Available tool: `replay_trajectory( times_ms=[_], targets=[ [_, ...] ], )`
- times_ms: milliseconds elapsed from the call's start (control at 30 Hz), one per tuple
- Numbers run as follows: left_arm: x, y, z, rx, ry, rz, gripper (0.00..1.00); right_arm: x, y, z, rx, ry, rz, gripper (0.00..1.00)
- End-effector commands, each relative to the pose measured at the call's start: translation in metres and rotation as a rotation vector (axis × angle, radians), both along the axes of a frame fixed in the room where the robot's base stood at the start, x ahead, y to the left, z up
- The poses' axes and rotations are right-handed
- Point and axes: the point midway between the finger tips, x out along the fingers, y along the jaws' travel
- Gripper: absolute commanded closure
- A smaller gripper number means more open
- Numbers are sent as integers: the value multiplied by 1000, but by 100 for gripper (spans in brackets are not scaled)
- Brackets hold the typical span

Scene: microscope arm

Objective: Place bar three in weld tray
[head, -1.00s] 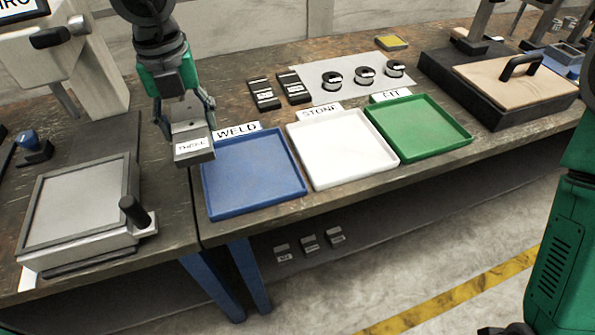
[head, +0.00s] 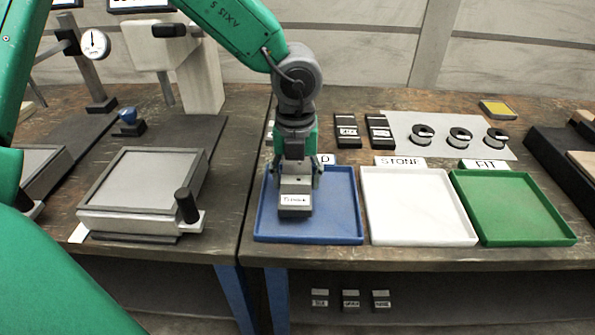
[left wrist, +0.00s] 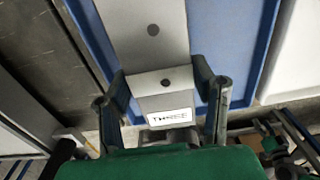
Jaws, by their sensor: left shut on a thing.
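The grey bar three (head: 295,190) carries a white label and is held in my left gripper (head: 297,172). In the left wrist view the bar (left wrist: 150,45) lies between the two fingers (left wrist: 165,95), and its label reads THREE. The blue weld tray (head: 340,205) is directly below the bar in the head view, and its label is partly hidden by my gripper. The bar's height above the tray floor is hard to tell. The blue tray also shows in the left wrist view (left wrist: 235,40). My right gripper is not in view.
A white tray (head: 418,206) labelled STONE and a green tray (head: 512,206) labelled FIT stand to the right. Two dark labelled blocks (head: 347,130) and several round spools (head: 460,138) lie behind. A surface plate (head: 155,178) stands at left.

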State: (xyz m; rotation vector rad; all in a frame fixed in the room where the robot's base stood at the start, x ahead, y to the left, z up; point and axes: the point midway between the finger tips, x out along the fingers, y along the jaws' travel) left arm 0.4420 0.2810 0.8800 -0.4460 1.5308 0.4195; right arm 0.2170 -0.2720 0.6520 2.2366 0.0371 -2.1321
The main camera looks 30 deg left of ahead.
Motion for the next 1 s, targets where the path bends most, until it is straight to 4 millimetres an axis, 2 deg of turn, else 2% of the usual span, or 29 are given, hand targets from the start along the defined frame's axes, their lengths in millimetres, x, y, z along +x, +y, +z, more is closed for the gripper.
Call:
replay_trajectory(
  times_ms=[167,300,633,667,700,1000],
  targets=[
    [1,-6,-19,7,-2,-5,100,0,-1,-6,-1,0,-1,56],
    [1,-4,-33,3,-2,-3,100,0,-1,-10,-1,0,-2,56],
    [1,2,-35,-4,-3,-2,100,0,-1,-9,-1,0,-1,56],
    [0,2,-36,-3,1,-2,39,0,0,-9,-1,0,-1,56],
    [0,1,-36,-2,1,-2,28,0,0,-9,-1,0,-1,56],
    [0,-4,-34,4,0,-2,28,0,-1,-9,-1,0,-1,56]
  ],
)
